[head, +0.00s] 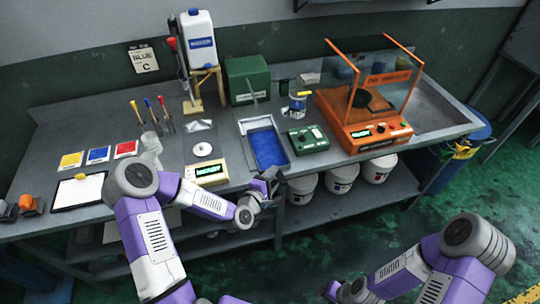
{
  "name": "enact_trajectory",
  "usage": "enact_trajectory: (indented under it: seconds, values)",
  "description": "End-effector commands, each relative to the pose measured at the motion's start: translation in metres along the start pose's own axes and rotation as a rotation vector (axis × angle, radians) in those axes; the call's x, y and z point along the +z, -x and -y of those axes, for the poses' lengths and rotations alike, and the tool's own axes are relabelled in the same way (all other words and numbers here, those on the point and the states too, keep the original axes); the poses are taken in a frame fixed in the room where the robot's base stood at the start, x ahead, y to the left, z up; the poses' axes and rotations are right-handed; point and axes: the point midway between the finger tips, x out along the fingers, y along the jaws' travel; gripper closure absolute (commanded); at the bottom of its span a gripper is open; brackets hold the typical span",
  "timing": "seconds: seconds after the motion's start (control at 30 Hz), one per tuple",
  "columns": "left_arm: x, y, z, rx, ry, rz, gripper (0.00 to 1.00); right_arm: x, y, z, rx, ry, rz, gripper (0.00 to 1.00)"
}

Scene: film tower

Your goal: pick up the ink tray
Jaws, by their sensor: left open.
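The ink tray (287,158) is a shallow grey tray with a blue inside, lying on the workbench near its front edge. My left gripper (269,180) is open at the tray's near end, just in front of the bench edge. Its dark fingers are small and overlap the tray's near rim in the picture. I cannot tell whether they touch it or reach around it. My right gripper (333,291) is low at the bottom of the picture, well away from the bench, and its jaws are unclear.
A green device (308,139) stands close to the tray's right, and a yellow scale (207,173) to its left. An orange machine (364,117) with a clear hood is farther right. A green box (246,80) stands behind. White buckets (341,178) sit on the lower shelf (330,217).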

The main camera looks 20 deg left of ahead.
Motion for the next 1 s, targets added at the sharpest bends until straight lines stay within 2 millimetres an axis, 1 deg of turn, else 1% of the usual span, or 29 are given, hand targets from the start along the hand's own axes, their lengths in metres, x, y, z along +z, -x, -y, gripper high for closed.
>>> enact_trajectory:
  seconds: [0.03, 0.1, 0.2, 0.3, 0.47, 0.5, 0.77, 0.8, 0.83, 1.0]
  values:
    - [0.001, -0.009, 0.000, 0.001, 0.000, 0.001, 0.51, 0.000, -0.001, 0.000, 0.000, 0.000, 0.000, 0.47]
    - [0.001, -0.019, 0.000, 0.000, 0.000, 0.001, 0.51, 0.000, -0.002, -0.001, 0.000, 0.000, -0.001, 0.47]
    - [0.001, -0.029, 0.000, 0.000, -0.001, 0.001, 0.51, -0.001, -0.003, -0.001, 0.000, 0.000, -0.001, 0.47]
    - [0.001, -0.033, 0.000, -0.002, -0.001, 0.001, 0.51, -0.001, -0.003, -0.001, 0.000, 0.000, -0.001, 0.47]
    - [0.001, -0.033, 0.000, -0.003, -0.001, 0.001, 0.51, -0.001, -0.003, -0.001, 0.000, 0.000, -0.001, 0.47]
    - [0.001, -0.032, 0.000, -0.003, -0.001, 0.001, 0.53, -0.001, -0.003, -0.001, 0.000, 0.000, -0.001, 0.47]
    - [0.001, -0.032, 0.000, -0.003, -0.001, 0.000, 0.92, -0.001, -0.003, -0.001, 0.000, 0.000, -0.001, 0.47]
    - [0.001, -0.032, 0.000, -0.003, -0.001, 0.000, 0.99, -0.001, -0.003, -0.001, 0.000, 0.000, -0.001, 0.47]
    - [0.001, -0.032, 0.000, -0.003, -0.001, 0.000, 1.00, -0.001, -0.003, -0.001, 0.000, 0.000, -0.001, 0.47]
    - [0.001, -0.032, 0.000, -0.002, -0.001, 0.000, 1.00, -0.001, -0.003, -0.001, 0.000, 0.000, -0.001, 0.47]
